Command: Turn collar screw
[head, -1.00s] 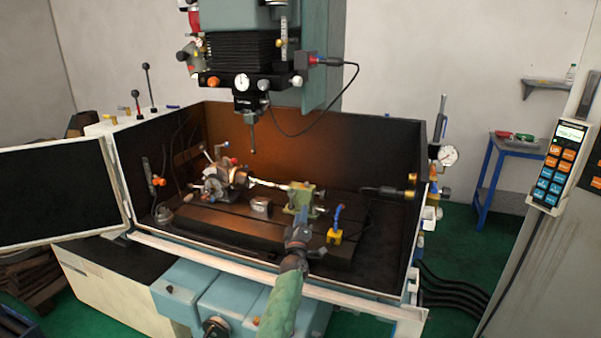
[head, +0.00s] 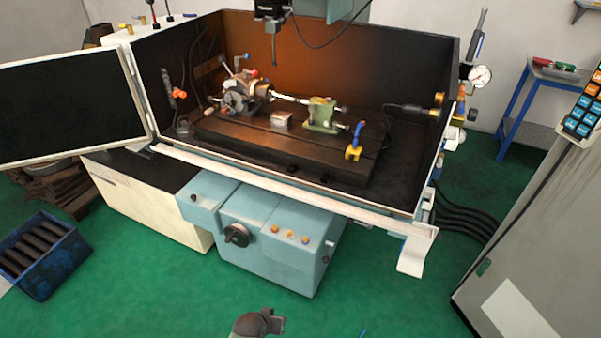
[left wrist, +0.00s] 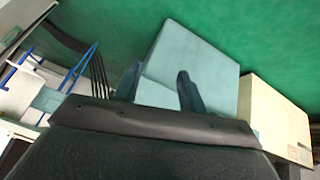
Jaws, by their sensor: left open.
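The indexing chuck (head: 238,95) sits on the left of the machine's dark bed in the head view. A pale shaft (head: 290,98) runs from it to a green tailstock (head: 322,115). The collar screw is too small to make out. In the left wrist view my left gripper (left wrist: 158,85) is open, with nothing visible between its dark fingers. The teal machine base shows beyond them. A grey part of my arm (head: 258,323) shows at the bottom edge of the head view, well in front of the chuck. My right gripper is not in view.
The enclosure's front rail (head: 290,185) and side walls surround the bed. An open door panel (head: 65,98) stands at left. A yellow-and-blue fixture (head: 354,143) stands right of the tailstock. A blue crate (head: 43,262) is on the floor. Green floor (head: 150,300) in front is mostly clear.

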